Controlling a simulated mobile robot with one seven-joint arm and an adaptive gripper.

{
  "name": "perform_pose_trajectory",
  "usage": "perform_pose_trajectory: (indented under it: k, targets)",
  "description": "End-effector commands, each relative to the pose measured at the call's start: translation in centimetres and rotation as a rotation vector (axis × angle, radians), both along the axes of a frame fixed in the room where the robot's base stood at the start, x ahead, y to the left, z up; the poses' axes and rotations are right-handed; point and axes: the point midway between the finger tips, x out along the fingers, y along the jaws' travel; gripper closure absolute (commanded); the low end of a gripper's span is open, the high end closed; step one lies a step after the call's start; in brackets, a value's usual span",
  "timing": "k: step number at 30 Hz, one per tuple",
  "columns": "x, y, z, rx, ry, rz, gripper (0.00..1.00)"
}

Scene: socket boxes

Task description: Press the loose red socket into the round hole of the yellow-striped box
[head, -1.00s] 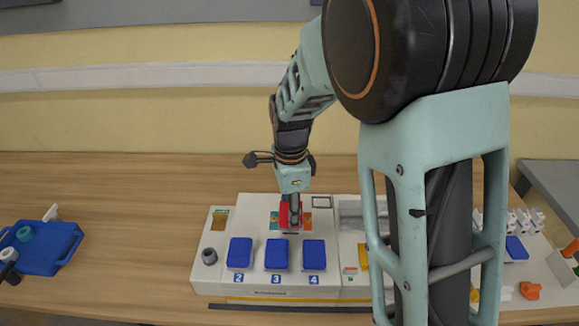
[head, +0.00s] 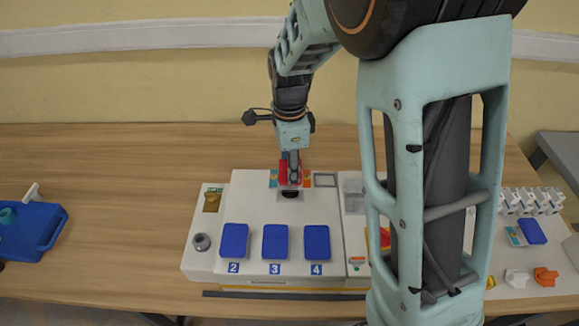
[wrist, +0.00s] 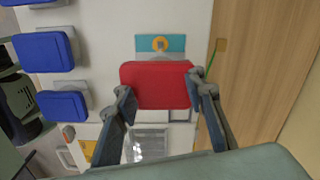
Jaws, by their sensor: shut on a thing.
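The red socket (head: 284,170) is held in my gripper (head: 291,178), above the back middle of the white box (head: 262,205), which has a yellow stripe (head: 254,284) low on its front. In the wrist view the socket (wrist: 157,84) is a red block with rounded corners between my two fingers (wrist: 160,92). A dark round hole (head: 290,194) in a light plate shows just in front of and below the socket in the head view. The socket appears apart from the hole. The exact gap is hard to judge.
Several blue pads (head: 275,242) line the box's front, above labels 2, 3 and 4. A grey knob (head: 201,242) is at its left. A blue tray (head: 30,230) lies far left. More parts, including an orange one (head: 545,277), are at right. My arm hides some of that area.

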Motion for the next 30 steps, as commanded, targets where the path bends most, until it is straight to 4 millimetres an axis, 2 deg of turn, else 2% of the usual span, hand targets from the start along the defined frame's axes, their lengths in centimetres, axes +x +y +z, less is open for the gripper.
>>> perform_pose_trajectory:
  k: [1,4,30]
  targets:
    - [0.02,0.0,-0.83,0.0,-0.001,0.0,0.88]
    - [0.04,0.01,-1.23,0.0,-0.001,0.0,0.88]
    - [0.01,0.0,-1.36,0.0,-0.001,0.0,0.88]
